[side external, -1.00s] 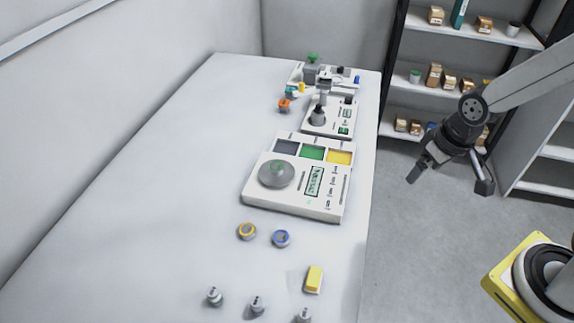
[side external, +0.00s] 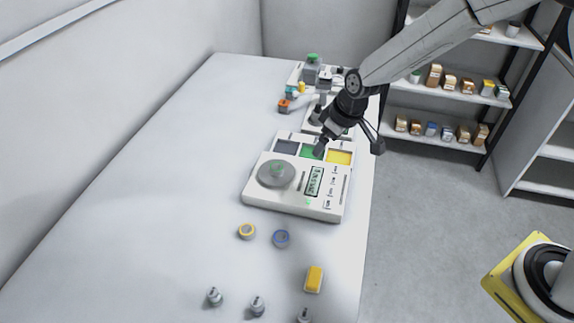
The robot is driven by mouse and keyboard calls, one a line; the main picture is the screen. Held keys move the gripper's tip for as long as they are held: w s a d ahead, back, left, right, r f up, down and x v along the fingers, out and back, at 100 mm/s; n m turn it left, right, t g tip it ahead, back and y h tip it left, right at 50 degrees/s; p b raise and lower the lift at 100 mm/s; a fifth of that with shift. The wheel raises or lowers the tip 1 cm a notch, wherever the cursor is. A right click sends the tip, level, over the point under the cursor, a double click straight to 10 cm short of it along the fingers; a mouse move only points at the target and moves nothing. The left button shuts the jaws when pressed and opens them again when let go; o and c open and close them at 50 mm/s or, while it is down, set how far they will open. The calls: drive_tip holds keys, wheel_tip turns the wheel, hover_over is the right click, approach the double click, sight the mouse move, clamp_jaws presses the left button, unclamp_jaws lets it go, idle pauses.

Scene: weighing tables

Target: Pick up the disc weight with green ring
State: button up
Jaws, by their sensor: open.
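A small disc with a green tint (side external: 277,171), which looks like the disc weight with green ring, sits on the round grey pan (side external: 263,181) of the near white scale (side external: 283,204). Its ring is too small to make out clearly. My gripper (side external: 319,152) is open and appears empty. In the picture it is up and to the right of the disc, in front of the green square of the tray behind the scale. Its height above the tray cannot be told. My gripper partly hides the far scale.
A yellow-ringed disc (side external: 247,231) and a blue-ringed disc (side external: 281,239) lie in front of the scale. A yellow block (side external: 314,279) and several knobbed weights (side external: 257,306) are nearer. More small items crowd the far end. The table's left side (side external: 150,190) is clear.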

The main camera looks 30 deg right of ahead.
drive_tip(key=n+y, duration=0.1)
drive_tip(key=n, duration=0.1)
approach(277, 167)
drive_tip(key=shift+w+a+f, duration=0.2)
drive_tip(key=shift+w+f, duration=0.1)
drive_tip(key=shift+f, duration=0.25)
drive_tip(key=shift+f, duration=0.1)
drive_tip(key=shift+x, duration=1.2)
drive_tip(key=shift+x, duration=2.6)
drive_tip(key=shift+d, duration=0.1)
clamp_jaws()
